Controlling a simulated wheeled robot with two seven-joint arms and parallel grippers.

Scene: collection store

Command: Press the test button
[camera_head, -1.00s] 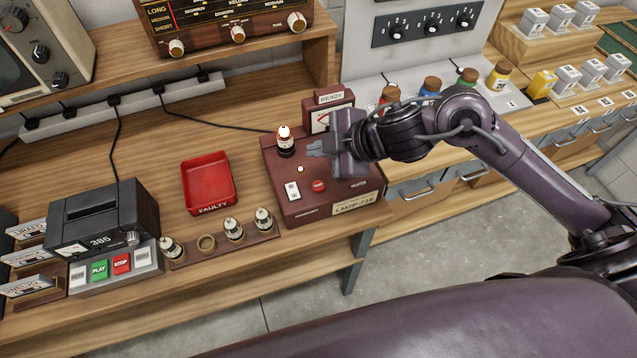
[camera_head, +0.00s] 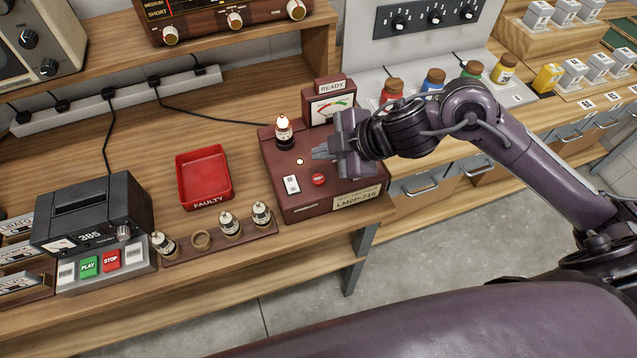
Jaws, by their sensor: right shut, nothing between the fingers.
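The dark red tester (camera_head: 275,165) stands on the wooden bench. Its red round test button (camera_head: 318,179) is on the top face near the front, right of a white switch (camera_head: 292,184). A tube (camera_head: 284,132) with a bright top stands upright at the tester's back left. My right gripper (camera_head: 317,153) comes in from the right, shut and empty. Its fingertips are over the tester's top, behind the button and apart from it in the picture; their height above the surface is hard to tell. My left gripper is not in view.
A meter (camera_head: 332,107) under a READY sign rises at the tester's back. A red FAULTY tray (camera_head: 204,177) and a strip with several tubes (camera_head: 215,240) are to the left. Coloured bottles (camera_head: 434,82) stand behind my right arm. A tape player (camera_head: 92,215) sits at far left.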

